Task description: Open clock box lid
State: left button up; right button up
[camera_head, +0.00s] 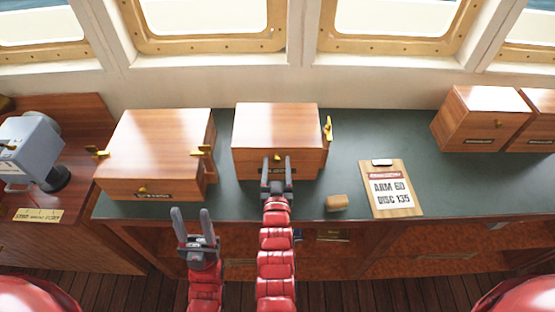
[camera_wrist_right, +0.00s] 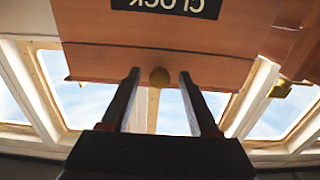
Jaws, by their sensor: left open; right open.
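The clock box (camera_head: 276,125) is a closed wooden box at the middle of the green desk. Its dark CLOCK label (camera_wrist_right: 166,5) appears upside down in the right wrist view. A small round brass knob (camera_wrist_right: 160,78) is on the box front. My right gripper (camera_head: 277,161) is open at the front of the box, its fingers on either side of the knob in the right wrist view; I cannot tell if they touch it. My left gripper (camera_head: 191,213) is open and empty, in front of the desk edge, below the left box.
Another closed wooden box (camera_head: 158,141) with brass fittings stands left of the clock box. A small wooden block (camera_head: 337,202) and a clipboard (camera_head: 390,190) reading "ARM 60 DISC 135" lie to the right. More boxes (camera_head: 483,120) stand far right. A grey device (camera_head: 32,145) is at left.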

jog(key=shift+s, duration=0.1)
jog(key=shift+c, duration=0.4)
grip_shut()
dwell(0.8)
